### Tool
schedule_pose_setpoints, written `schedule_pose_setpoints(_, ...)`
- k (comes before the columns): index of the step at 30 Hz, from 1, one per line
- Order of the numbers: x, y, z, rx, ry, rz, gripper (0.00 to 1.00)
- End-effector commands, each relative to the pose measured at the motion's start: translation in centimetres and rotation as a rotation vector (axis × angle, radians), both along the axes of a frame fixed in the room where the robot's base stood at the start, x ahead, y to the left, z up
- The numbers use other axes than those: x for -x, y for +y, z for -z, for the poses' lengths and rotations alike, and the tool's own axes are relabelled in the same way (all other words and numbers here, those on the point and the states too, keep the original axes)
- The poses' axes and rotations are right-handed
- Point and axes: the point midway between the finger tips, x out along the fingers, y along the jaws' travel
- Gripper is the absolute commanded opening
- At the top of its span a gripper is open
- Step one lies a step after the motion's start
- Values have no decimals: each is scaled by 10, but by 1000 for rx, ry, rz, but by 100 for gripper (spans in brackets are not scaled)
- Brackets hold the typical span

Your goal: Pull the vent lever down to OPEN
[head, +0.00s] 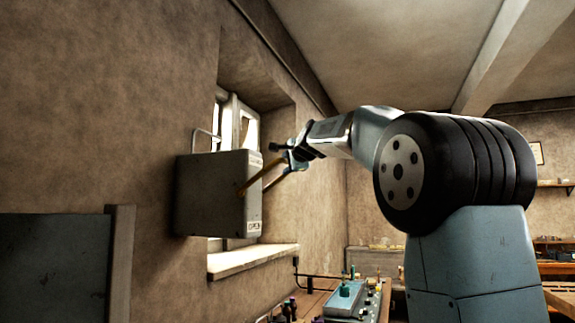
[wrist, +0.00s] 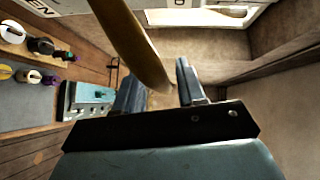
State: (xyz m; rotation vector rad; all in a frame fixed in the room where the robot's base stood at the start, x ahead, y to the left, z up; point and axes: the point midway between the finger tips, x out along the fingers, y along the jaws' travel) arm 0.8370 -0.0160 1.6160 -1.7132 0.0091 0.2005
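The vent box (head: 213,195) is a worn grey metal box at the wall by the window, with an OPEN label (head: 256,225) low on its near side. A brass-coloured vent lever (head: 262,176) sticks out from the box toward my gripper (head: 288,155), tilted upward. In the wrist view, the lever (wrist: 135,42) comes down from the top, and its end lies between the two fingers of my gripper (wrist: 160,88). The fingers stand apart, with a gap visible beside the lever. Whether either finger touches it, I cannot tell.
A window sill (head: 252,261) juts out under the box. Below is a bench with a teal device (head: 346,298) and several small coloured items. A grey panel (head: 55,268) with a wooden post stands at the left. The air right of the box is clear beneath my arm.

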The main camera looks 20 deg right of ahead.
Motion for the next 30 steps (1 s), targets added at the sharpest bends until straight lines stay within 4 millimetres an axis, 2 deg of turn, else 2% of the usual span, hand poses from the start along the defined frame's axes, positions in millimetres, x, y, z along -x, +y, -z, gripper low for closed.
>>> schedule_pose_setpoints(1,0,0,0,0,0,0,34)
schedule_pose_setpoints(12,0,0,0,0,1,0,0)
schedule_pose_setpoints(24,0,1,1,0,1,-1,0)
schedule_pose_setpoints(30,-6,9,4,0,3,-14,0)
